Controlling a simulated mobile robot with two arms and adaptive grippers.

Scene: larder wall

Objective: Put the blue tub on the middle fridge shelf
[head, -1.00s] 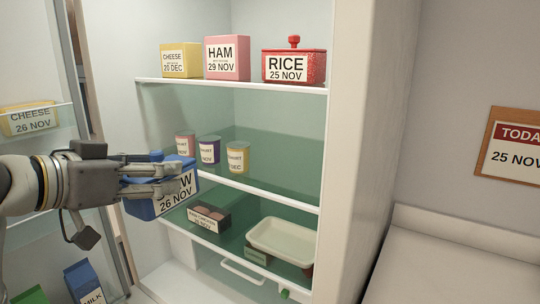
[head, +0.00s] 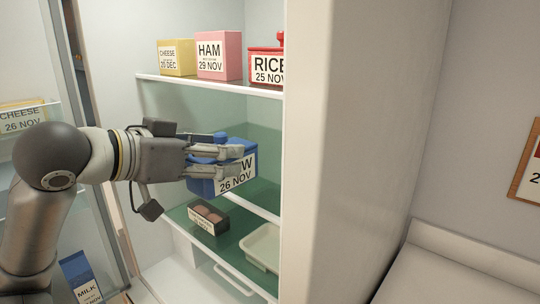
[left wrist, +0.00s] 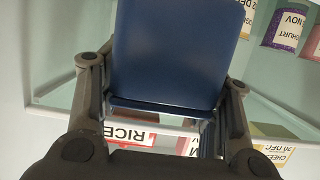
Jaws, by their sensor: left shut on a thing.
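The blue tub (head: 206,184) has a white label with a date, 26 NOV, and a blue knob on its lid. My left gripper (head: 228,152) is shut on it and holds it in front of the fridge's middle shelf (head: 262,212). The tub hides most of that shelf and the yoghurt pots seen there earlier. In the left wrist view the tub (left wrist: 168,60) fills the middle, between the two fingers. I cannot tell whether it touches the shelf. My right gripper is not in view.
The top shelf (head: 210,82) holds a yellow cheese box (head: 177,58), a pink ham box (head: 219,56) and a red rice pot (head: 266,66). A dark egg box (head: 208,217) and a pale tray (head: 262,246) are below. The fridge side wall (head: 330,150) stands close on the right.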

